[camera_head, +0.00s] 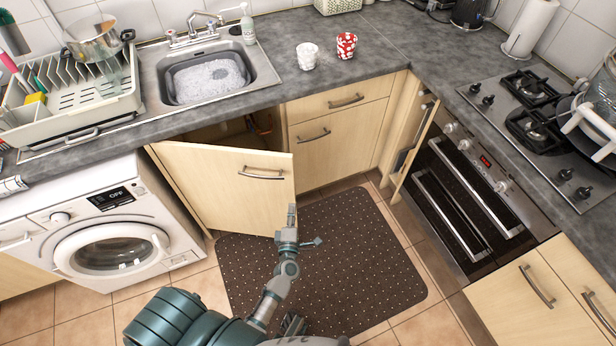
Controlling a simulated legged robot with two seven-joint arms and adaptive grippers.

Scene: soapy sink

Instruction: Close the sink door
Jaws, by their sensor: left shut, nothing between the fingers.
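The sink door (215,192), a pale wood panel with a metal bar handle (262,174), stands open below the sink. Its free edge is on the right, swung out toward me, and the dark cabinet opening shows above and behind it. My left gripper (292,212) is shut and empty. It appears just in front of the door's lower right corner, over the mat; I cannot tell whether it touches the door. My right gripper cannot be made out.
A washing machine (110,240) stands left of the door. Drawers (330,135) are right of the opening. Another narrow door (414,145) stands ajar by the oven (468,205). A dotted brown mat (370,255) covers the floor. The sink (207,78) holds suds.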

